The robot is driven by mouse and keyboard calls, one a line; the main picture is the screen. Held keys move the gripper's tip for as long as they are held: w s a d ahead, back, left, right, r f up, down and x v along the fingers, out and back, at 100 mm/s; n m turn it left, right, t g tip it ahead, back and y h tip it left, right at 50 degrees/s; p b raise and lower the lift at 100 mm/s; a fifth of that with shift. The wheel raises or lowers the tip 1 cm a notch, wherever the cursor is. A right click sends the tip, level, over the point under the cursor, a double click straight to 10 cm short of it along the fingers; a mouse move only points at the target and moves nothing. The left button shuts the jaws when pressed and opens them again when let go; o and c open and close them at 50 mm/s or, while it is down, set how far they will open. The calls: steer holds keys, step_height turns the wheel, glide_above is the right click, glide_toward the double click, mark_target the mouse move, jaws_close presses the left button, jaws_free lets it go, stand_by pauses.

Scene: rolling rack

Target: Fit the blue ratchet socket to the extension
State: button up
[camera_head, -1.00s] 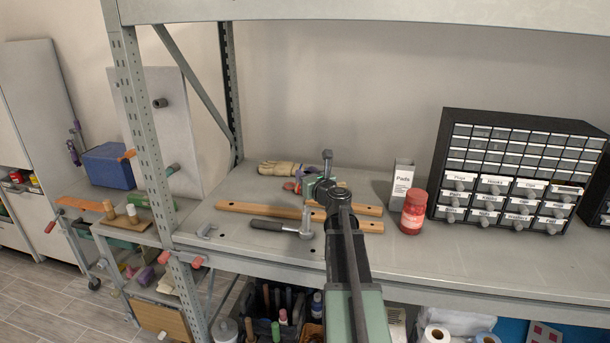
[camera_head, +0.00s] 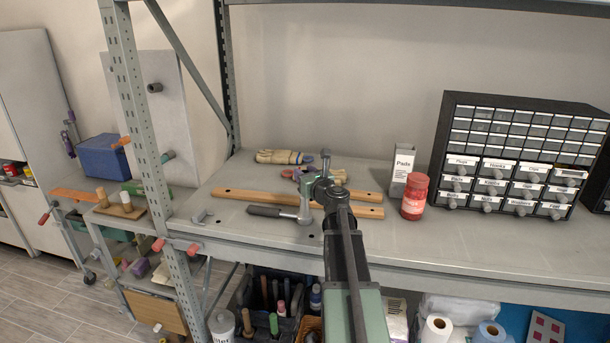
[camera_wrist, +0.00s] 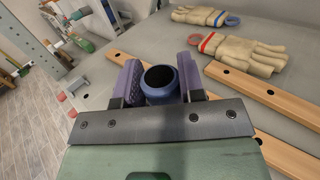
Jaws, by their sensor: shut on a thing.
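My gripper (camera_wrist: 160,84) is shut on the blue socket (camera_wrist: 162,96), which sits between its two purple finger pads with its dark round opening facing the wrist camera. In the head view my gripper (camera_head: 307,184) is over the shelf, partly hidden by my arm. A ratchet (camera_head: 270,212) with a black handle lies on the shelf to its left. A grey metal extension (camera_head: 304,207) stands up from the ratchet's head, close beside my gripper. The socket appears apart from it, but the gap is hard to judge.
Wooden bars (camera_head: 255,196) with holes lie behind the ratchet. Work gloves (camera_head: 283,157) lie at the back. A red jar (camera_head: 415,197), a white Pads box (camera_head: 403,168) and a drawer cabinet (camera_head: 515,160) stand to the right. A rack post (camera_head: 140,120) is at the left.

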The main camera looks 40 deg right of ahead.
steer(key=shift+f+b, duration=1.8)
steer(key=shift+b, duration=0.05)
steer(key=o, duration=1)
steer(key=shift+o, duration=0.2)
steer(key=s+a, duration=0.2)
steer(key=s, duration=0.8)
steer(key=shift+s, duration=0.3)
